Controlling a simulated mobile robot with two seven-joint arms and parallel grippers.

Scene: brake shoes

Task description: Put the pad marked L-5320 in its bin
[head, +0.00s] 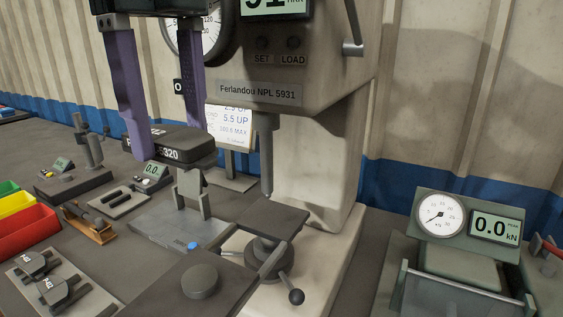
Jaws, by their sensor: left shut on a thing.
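My left gripper (168,143) comes down from the top with two purple fingers. It is shut on a dark pad (178,148), one finger on its near side and the other behind it. The pad's front edge shows "320"; the rest of the marking is partly covered by the finger. The pad appears held above the bench, left of the press column. Bins stand at the left edge: a green one (8,188), a yellow one (14,204) and a red one (28,232). Their labels do not show. My right gripper is not in view.
A large Ferlandou press (310,150) with a ram (266,155) and a lever (296,296) fills the middle. A green gauge unit (465,230) reading 0.0 stands at right. Small gauges, a wooden stand (92,228) and a tray of dark parts (58,285) occupy the left bench.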

